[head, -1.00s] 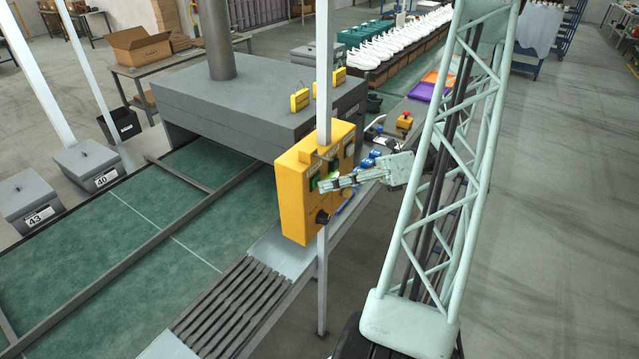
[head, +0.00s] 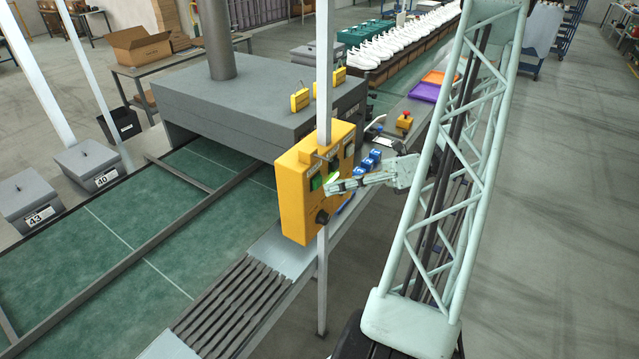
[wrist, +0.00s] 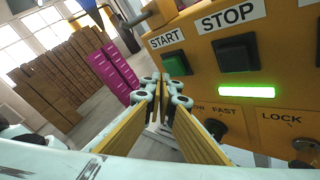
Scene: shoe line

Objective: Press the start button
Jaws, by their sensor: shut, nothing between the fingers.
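The yellow control box (head: 292,203) is fixed to a white post in the head view. Its green start button (wrist: 176,63) sits under a START label in the wrist view. A dark stop button (wrist: 236,52) sits right of it under a STOP label. A bar on the panel (wrist: 247,91) glows bright green. My gripper (head: 329,188) is shut and empty, its tips close to the panel face. In the wrist view its fingertips (wrist: 165,84) appear just below and left of the start button. I see no clear contact with the button.
The green conveyor (head: 130,235) and grey oven housing (head: 240,105) lie behind the box. Grey floor is open at right.

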